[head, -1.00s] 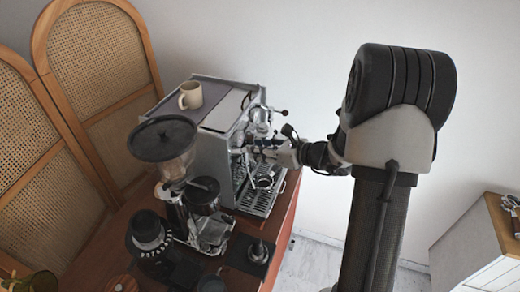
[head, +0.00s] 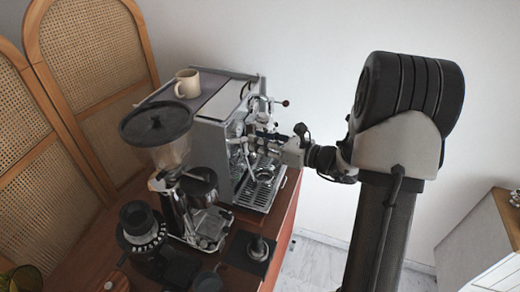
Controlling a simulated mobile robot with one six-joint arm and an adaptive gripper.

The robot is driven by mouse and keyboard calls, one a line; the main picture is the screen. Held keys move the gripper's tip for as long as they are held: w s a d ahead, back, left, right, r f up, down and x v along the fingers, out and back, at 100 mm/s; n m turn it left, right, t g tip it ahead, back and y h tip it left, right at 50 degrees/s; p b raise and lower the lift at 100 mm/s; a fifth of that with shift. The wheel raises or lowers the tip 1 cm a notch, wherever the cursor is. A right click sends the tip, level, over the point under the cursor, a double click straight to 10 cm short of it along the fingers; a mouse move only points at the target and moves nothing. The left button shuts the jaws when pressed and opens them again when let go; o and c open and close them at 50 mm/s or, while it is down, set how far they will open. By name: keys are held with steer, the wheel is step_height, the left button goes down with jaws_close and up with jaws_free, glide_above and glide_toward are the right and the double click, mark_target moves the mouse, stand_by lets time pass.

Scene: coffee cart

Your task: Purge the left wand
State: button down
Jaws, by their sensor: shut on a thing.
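The silver espresso machine (head: 212,140) stands on the cart with its front facing right. My gripper (head: 262,137) reaches in from the right, at the upper part of that front. It is shut on a small part there, which the fingers hide; I cannot tell exactly which part. Thin chrome pieces (head: 238,158) show at the near side of the front, where the left wand would be, but the wand is too small to make out clearly. A lever with a dark ball end (head: 285,103) sticks out at the far side. No steam is visible.
A cream mug (head: 187,83) stands on top of the machine. A grinder with a dark-lidded hopper (head: 157,122) stands close in front. The drip tray (head: 260,195) lies below my gripper. A tamper (head: 258,247) sits on a dark mat. Rattan screens stand behind at left.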

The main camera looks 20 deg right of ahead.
steer(key=f+t+y+b, duration=0.1)
steer(key=t+b, duration=0.1)
steer(key=b, duration=0.2)
steer(key=shift+s+d+f+m, duration=0.1)
steer(key=shift+f+m, duration=0.2)
steer(key=shift+f, duration=0.05)
steer(key=shift+t+y+b, duration=0.4)
steer(key=shift+b, duration=0.1)
steer(key=c, duration=1.4)
jaws_free()
steer(key=shift+s, duration=0.1)
steer(key=v, duration=1.2)
